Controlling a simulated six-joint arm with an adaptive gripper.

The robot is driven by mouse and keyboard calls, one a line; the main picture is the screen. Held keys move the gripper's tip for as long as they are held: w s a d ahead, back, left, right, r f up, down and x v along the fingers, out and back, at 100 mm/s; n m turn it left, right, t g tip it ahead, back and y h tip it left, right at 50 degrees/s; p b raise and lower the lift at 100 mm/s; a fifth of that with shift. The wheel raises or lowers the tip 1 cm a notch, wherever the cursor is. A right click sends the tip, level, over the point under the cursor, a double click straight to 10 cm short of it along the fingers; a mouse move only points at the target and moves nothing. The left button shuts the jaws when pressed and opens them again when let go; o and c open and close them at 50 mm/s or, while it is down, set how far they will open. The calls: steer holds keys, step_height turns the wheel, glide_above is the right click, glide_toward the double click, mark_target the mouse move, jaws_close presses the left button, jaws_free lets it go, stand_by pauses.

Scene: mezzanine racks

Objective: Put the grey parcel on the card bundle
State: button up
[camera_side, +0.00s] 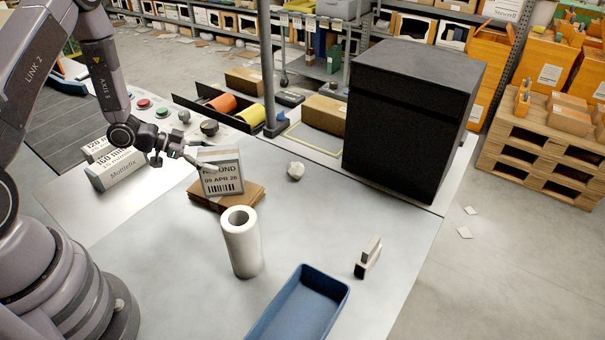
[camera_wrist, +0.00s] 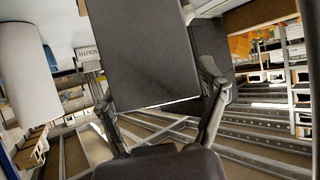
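The grey parcel (camera_side: 223,178) is a small box with a printed date and barcode label. It stands upright over the card bundle (camera_side: 254,191), a flat brown stack on the grey table. Its bottom edge appears to meet the bundle's top, but I cannot tell whether it bears fully on it. My gripper (camera_side: 194,160) reaches in from the left, with a finger across the label's left part. In the wrist view the parcel's dark face (camera_wrist: 145,55) fills the space between the fingers of my gripper (camera_wrist: 158,88), which look closed against its sides.
A white roll (camera_side: 242,250) stands just in front of the bundle, and a blue tray (camera_side: 338,303) lies nearer. Crumpled paper (camera_side: 296,170) and small blocks (camera_side: 367,258) lie to the right. A large black box (camera_side: 400,130) stands behind. White cartons (camera_side: 118,170) are at left.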

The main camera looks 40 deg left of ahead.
steer(key=shift+o, duration=1)
